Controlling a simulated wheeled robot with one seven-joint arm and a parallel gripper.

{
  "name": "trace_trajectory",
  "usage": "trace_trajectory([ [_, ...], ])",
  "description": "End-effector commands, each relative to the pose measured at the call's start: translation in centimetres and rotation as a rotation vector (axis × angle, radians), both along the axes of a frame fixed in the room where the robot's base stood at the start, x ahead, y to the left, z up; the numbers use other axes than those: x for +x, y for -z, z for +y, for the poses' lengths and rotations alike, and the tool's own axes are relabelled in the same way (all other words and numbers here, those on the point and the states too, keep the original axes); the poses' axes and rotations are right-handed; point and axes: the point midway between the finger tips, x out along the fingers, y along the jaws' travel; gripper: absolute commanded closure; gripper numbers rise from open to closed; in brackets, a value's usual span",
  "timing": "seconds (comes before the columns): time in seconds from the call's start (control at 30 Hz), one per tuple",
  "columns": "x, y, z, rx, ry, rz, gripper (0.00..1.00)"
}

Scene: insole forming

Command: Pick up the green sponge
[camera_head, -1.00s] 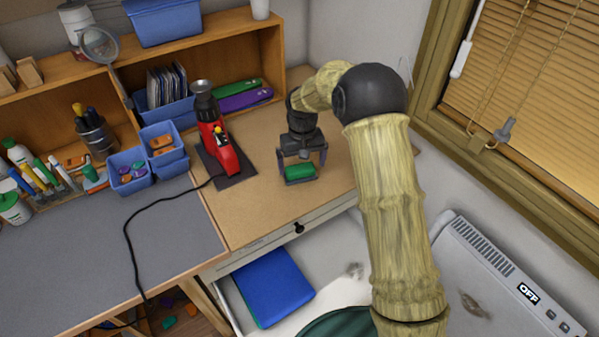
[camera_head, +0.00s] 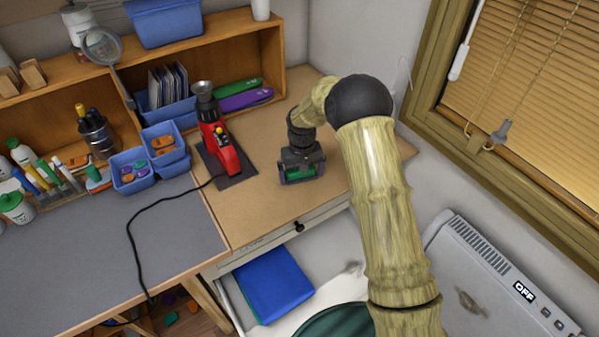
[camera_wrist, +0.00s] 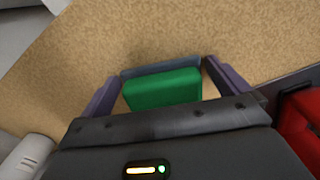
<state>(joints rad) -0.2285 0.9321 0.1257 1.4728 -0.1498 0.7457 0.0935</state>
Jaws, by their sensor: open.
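The green sponge (camera_head: 297,172) lies on the brown desk top, right of the red tool, mostly hidden by my gripper in the head view. In the wrist view the sponge (camera_wrist: 163,89) is a green block between the two fingers, with gaps on both sides. My gripper (camera_head: 301,178) points down over the sponge with its fingers around it. In the wrist view my gripper (camera_wrist: 162,85) is open, and neither finger visibly touches the sponge.
A red tool (camera_head: 218,142) on a dark plate stands just left, with a black cord trailing across the grey mat (camera_head: 80,245). Blue bins (camera_head: 132,170) and a wooden shelf (camera_head: 226,66) stand behind. The desk's front edge and an open drawer with a blue folder (camera_head: 272,284) are nearer.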

Motion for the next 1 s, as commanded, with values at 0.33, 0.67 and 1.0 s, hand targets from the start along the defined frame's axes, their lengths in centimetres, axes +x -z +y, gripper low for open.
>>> trace_trajectory([
  [0.33, 0.0, 0.0, 0.0, 0.000, 0.000, 0.000, 0.32],
  [0.67, 0.1, -1.8, 0.0, 0.001, 0.000, -0.004, 0.32],
  [1.0, 0.1, -8.2, 0.0, 0.001, 0.001, -0.004, 0.32],
])
